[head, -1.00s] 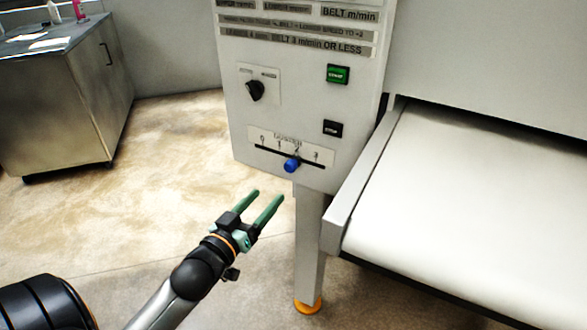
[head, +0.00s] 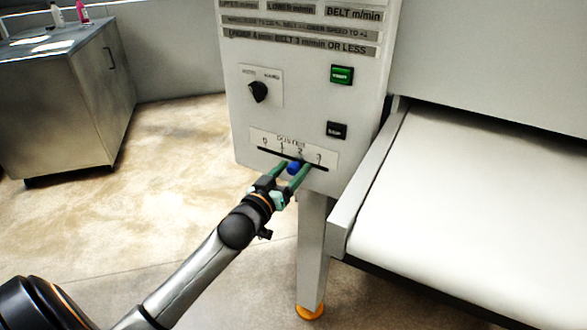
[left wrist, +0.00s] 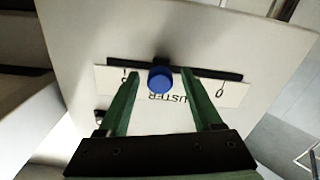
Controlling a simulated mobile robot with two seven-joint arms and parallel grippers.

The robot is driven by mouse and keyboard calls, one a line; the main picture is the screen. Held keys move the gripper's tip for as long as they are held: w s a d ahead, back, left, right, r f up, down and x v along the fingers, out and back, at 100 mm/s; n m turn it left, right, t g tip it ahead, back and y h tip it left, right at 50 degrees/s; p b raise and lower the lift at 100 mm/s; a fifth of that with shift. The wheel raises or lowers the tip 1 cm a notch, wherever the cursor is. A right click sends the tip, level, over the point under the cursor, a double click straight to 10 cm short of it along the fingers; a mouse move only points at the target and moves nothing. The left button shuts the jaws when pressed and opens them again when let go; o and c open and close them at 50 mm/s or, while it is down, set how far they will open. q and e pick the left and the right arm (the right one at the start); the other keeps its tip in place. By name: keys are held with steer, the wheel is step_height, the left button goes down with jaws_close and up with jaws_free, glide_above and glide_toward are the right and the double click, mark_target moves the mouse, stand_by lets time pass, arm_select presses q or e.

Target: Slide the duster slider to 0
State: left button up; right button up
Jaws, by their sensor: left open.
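The duster slider has a round blue knob (head: 293,168) on a black slot (head: 270,152) low on the white control panel. The scale above the slot reads 0 to 3 from left to right, and the knob stands near 2. My left gripper (head: 294,166) is open at the slider, its green fingers one on each side of the knob. In the left wrist view the blue knob (left wrist: 160,79) shows between the open fingers (left wrist: 159,74), with the 0 mark at the right. I cannot tell whether a finger touches it. My right gripper is not in view.
Above the slider are a black rotary switch (head: 258,91), a green button (head: 341,75) and a black button (head: 336,130). A white conveyor belt (head: 470,200) lies to the right. The machine leg (head: 311,250) stands below the panel.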

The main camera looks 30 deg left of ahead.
arm_select(q)
steer(key=shift+w, duration=0.5)
jaws_close()
stand_by(1.2)
